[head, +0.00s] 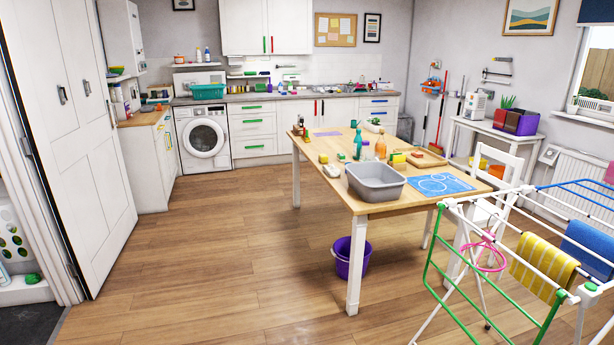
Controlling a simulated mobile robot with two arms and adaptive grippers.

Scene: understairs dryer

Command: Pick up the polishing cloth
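I cannot tell for sure which thing is the polishing cloth. A flat purple cloth-like piece (327,134) lies on the far part of the wooden table (400,203). A yellow striped cloth (543,266) and a blue cloth (588,249) hang over the drying rack (440,260) at the right. A blue mat with pale outlines (441,184) lies at the table's near right. Neither of my grippers is in view.
A grey basin (375,183), bottles (380,146) and sponges stand on the table. A purple bucket (351,259) is on the floor beneath it. A white chair (497,165) stands at the table's right. The wooden floor (220,250) left of the table is clear.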

